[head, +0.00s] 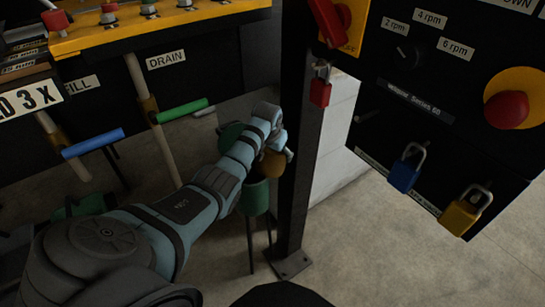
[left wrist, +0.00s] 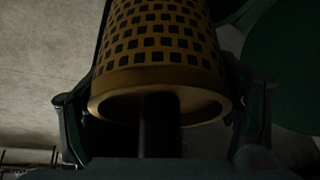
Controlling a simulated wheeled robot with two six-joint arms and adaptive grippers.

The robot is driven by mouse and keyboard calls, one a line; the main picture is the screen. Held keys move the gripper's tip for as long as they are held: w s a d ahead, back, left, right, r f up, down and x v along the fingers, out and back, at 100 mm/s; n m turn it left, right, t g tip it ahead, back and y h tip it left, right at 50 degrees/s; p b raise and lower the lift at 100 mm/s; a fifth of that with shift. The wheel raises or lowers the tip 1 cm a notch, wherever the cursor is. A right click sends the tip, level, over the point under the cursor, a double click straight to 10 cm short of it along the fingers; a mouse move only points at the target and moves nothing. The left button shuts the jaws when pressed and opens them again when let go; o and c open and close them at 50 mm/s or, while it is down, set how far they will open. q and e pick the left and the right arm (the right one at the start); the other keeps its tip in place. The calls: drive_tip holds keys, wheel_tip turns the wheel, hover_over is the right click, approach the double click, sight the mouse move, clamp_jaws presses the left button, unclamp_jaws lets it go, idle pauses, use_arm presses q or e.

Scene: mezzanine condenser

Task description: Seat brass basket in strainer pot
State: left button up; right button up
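The brass basket (head: 271,165) hangs at my left gripper (head: 277,150), above the green strainer pot (head: 254,198) and close to its mouth. In the left wrist view the basket (left wrist: 160,50) shows its perforated wall, smooth rim and a dark stem (left wrist: 160,125). The fingers of my left gripper (left wrist: 160,120) flank it on both sides and appear closed against it. The basket's far end is hidden in the wrist view, and my wrist covers part of it in the head view. I cannot tell whether it touches the pot. My right gripper is not in view.
A dark steel post (head: 298,160) stands just right of the pot. A panel with padlocks (head: 405,168) and a red button (head: 507,109) is at the right. Blue (head: 92,143) and green (head: 182,112) handles project at the left. The lower-right floor is open.

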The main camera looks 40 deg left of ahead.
use_arm(q)
drive_tip(key=c, duration=0.7)
drive_tip(key=shift+s+a+r, duration=0.1)
drive_tip(key=shift+r, duration=0.25)
wheel_tip(320, 180, up, 6)
drive_tip(key=shift+r+p, duration=0.25)
drive_tip(key=shift+p, duration=1)
drive_tip(key=s+a+p, duration=0.1)
drive_tip(key=s+a, duration=0.1)
drive_tip(key=s, duration=0.7)
drive_tip(key=s+a+p, duration=0.2)
drive_tip(key=s+a, duration=0.1)
drive_tip(key=s, duration=0.6)
drive_tip(key=shift+s+a+p, duration=0.3)
drive_tip(key=shift+s, duration=0.1)
